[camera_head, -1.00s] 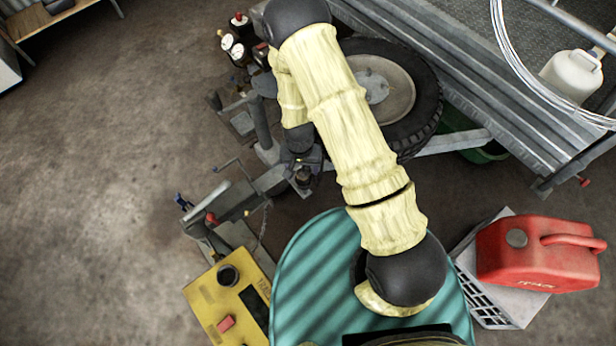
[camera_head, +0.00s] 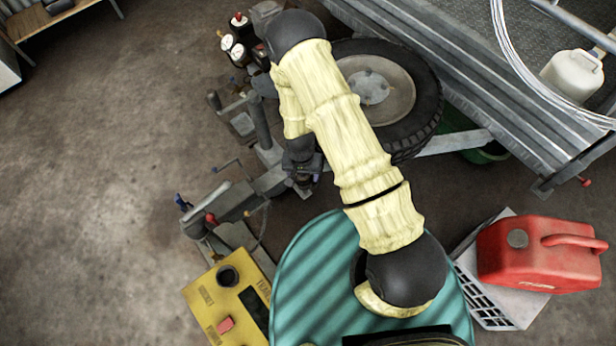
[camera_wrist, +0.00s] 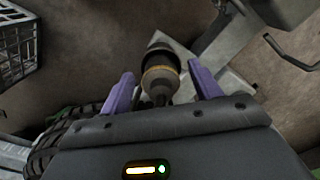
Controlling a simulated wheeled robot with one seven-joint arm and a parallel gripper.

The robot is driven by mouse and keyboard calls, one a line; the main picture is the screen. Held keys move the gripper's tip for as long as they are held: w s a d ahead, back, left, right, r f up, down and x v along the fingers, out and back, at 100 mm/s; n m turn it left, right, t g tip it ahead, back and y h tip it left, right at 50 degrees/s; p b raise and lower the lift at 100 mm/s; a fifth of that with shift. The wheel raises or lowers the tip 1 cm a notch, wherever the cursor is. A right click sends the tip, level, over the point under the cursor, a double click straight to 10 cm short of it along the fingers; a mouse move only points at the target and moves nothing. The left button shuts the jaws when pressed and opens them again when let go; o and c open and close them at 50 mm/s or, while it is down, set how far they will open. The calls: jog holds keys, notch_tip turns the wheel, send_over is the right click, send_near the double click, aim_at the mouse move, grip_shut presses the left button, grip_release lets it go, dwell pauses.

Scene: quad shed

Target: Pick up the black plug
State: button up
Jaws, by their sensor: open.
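The black plug (camera_wrist: 160,75), a dark round-ended piece with a brass-coloured ring, shows at the upper middle of the wrist view. It appears between the two purple fingers of my gripper (camera_wrist: 160,82), with a gap on each side. My gripper is open and not closed on it. In the head view, my gripper (camera_head: 302,168) is a small dark shape beside the trailer's hitch frame, below my forearm. I cannot make out the plug there.
The grey hitch frame (camera_head: 235,200) lies close to my gripper. A spare tyre (camera_head: 425,110) is behind my arm. A yellow box (camera_head: 205,300), teal drum (camera_head: 315,265) and red fuel can (camera_head: 525,262) stand nearer. Bare floor is open at left.

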jog(key=c, duration=1.1)
jog(key=shift+r, duration=0.1)
notch_tip(320, 180, up, 10)
jog(key=shift+f+p, duration=0.1)
jog(key=shift+p, duration=0.5)
